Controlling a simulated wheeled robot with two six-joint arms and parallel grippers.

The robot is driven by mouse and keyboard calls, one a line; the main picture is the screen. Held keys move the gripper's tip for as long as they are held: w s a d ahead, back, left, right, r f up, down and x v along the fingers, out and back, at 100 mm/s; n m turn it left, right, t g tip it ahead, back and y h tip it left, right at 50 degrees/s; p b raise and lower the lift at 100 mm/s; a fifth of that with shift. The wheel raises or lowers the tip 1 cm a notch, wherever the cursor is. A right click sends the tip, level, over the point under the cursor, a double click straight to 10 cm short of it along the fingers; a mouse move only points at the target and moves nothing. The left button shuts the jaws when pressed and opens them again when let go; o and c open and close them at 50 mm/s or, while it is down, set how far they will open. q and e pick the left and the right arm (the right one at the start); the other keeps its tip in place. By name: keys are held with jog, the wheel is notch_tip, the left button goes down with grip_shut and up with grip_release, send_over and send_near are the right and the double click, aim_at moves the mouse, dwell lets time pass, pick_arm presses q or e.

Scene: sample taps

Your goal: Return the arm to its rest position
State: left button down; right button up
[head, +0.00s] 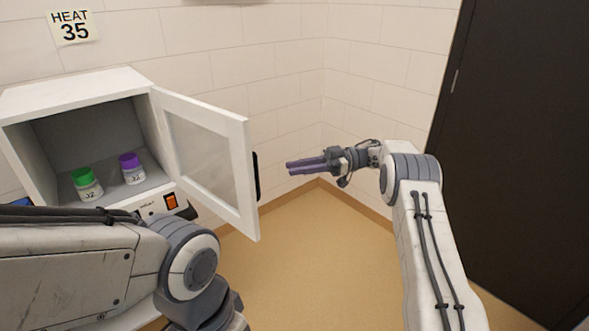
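My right arm reaches up from the bottom right, and its gripper (290,167) points left in the air, a little right of the open cabinet door (212,160). Its two grey-purple fingers lie close together in this view, and I cannot tell whether they are open or shut. I see nothing held at the fingertips. My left arm crosses the lower left in front of the cabinet (80,88). Its gripper is out of the picture.
Inside the cabinet stand a green-capped jar (89,190) and a purple-capped jar (133,176). An orange switch (171,201) is on the front below them. A sign (72,26) reads HEAT 35. A dark door (525,150) is at right; the floor (310,260) between is clear.

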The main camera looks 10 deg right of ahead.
jog(key=w+r+m+t+h, duration=0.5)
jog(key=w+r+m+t, duration=0.5)
jog(key=t, duration=0.5)
jog(key=s+d+f+m+h, duration=0.5)
jog(key=d+f+m+h, duration=0.15)
jog(key=h, duration=0.35)
jog(key=s+f+m+g+h, duration=0.1)
jog(key=s+f+g, duration=0.25)
jog(key=s, duration=0.45)
jog(key=s+d+f+m+g+h, duration=0.1)
jog(key=s+f+g, duration=0.1)
jog(key=s+f, duration=0.35)
jog(key=s+f+g+h, duration=0.1)
jog(key=s+f+g, duration=0.15)
jog(key=s, duration=0.75)
jog(key=s+a+f+g, duration=0.2)
jog(key=s, duration=0.7)
jog(key=s+a+r+n+g+y, duration=0.1)
jog(key=s+a+r+n, duration=0.4)
jog(key=s+a, duration=0.7)
jog(key=shift+s+a+r+n+g, duration=0.2)
jog(key=shift+s+a+n+g, duration=0.15)
jog(key=shift+n+g, duration=0.5)
